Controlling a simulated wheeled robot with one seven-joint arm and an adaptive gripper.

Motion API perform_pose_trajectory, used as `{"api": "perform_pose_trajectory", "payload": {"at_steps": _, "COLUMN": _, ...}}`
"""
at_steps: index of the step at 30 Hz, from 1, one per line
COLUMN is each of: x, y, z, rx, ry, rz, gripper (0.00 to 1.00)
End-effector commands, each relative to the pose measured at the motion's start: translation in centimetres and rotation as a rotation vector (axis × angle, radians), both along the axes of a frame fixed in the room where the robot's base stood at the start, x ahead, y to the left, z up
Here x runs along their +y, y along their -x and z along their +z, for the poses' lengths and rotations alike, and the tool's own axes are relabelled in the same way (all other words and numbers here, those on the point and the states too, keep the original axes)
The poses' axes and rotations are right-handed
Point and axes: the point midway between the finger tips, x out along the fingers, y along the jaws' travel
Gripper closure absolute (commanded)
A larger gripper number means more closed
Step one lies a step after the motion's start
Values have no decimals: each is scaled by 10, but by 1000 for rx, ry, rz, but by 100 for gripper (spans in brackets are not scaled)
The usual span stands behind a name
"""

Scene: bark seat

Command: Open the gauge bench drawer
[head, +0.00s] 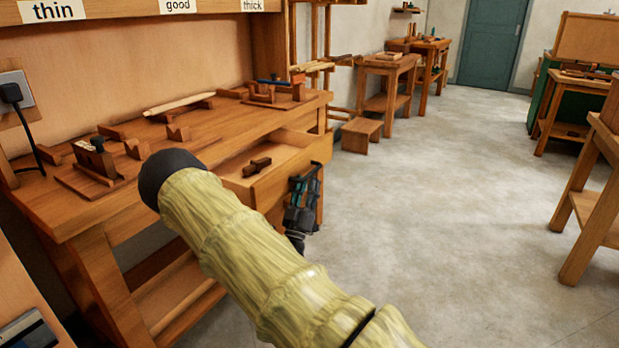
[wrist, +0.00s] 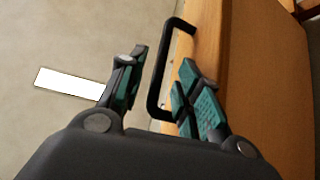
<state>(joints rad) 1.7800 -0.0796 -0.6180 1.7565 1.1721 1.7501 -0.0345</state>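The gauge bench (head: 95,215) stands at the left in the head view. Its drawer (head: 318,150) is pulled out, with its inside visible and a small dark wooden piece (head: 257,166) lying in it. My gripper (head: 304,188) is at the outer face of the drawer front. In the wrist view, the drawer front (wrist: 265,80) fills the right side and carries a black bar handle (wrist: 158,75). My gripper (wrist: 162,62) is open there, one finger on each side of the handle's bar, with gaps visible. The handle is hidden in the head view.
Wooden blocks and a pale stick (head: 178,104) lie on the bench top. A low stool (head: 361,135) stands beyond the bench. Another wooden table (head: 590,205) stands at the right. The grey floor (head: 430,190) between is clear. A white rectangle (wrist: 72,84) shows beside my gripper.

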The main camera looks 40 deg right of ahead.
Motion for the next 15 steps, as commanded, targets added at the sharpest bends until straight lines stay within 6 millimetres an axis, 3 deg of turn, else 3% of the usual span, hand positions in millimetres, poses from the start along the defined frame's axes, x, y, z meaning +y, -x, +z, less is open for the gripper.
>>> {"api": "perform_pose_trajectory", "payload": {"at_steps": 9, "x": 36, "y": 18, "z": -40, "rx": 2, "ry": -2, "rz": 0, "gripper": 66}}
{"api": "perform_pose_trajectory", "payload": {"at_steps": 15, "x": 48, "y": 24, "z": -53, "rx": 0, "ry": -1, "rz": 0, "gripper": 66}}
